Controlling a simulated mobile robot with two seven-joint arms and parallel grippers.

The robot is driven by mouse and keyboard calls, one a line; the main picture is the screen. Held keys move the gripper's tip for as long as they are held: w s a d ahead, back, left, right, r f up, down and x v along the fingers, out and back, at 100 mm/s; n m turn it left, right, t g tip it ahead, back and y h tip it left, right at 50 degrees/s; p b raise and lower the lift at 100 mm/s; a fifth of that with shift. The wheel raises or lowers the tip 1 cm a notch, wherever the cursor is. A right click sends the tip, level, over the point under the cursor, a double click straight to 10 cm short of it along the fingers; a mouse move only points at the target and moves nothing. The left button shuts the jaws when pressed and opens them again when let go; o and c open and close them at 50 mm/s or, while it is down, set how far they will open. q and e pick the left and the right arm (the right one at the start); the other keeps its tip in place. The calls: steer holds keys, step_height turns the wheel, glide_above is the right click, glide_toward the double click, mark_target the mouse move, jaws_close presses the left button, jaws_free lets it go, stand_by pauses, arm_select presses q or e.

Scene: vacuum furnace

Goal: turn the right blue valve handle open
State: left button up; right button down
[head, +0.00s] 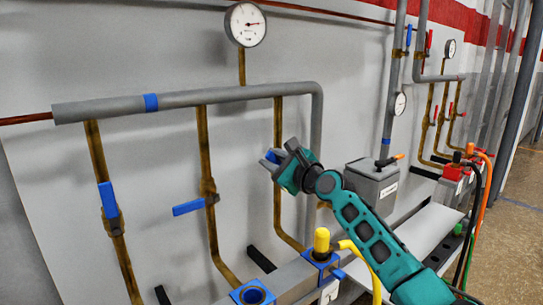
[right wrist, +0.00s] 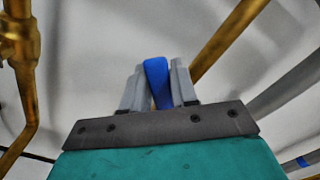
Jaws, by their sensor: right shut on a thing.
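The right blue valve handle (right wrist: 157,82) is between the two grey fingers of my right gripper (right wrist: 158,88) in the right wrist view, and the fingers are shut on it. In the head view my right gripper (head: 275,160) is at the rightmost of three brass pipes, and only a small blue bit of the handle (head: 272,156) shows. The gripper hides the valve body there. My left gripper is not in view.
Two other blue handles are to the left: the middle one (head: 188,207) lies nearly level, the left one (head: 108,199) stands nearly upright. A grey pipe (head: 200,97) runs above. A yellow-capped fitting (head: 321,240) and a grey box (head: 372,185) stand near my right arm.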

steer(key=c, duration=1.1)
jaws_free()
steer(key=shift+o, duration=0.7)
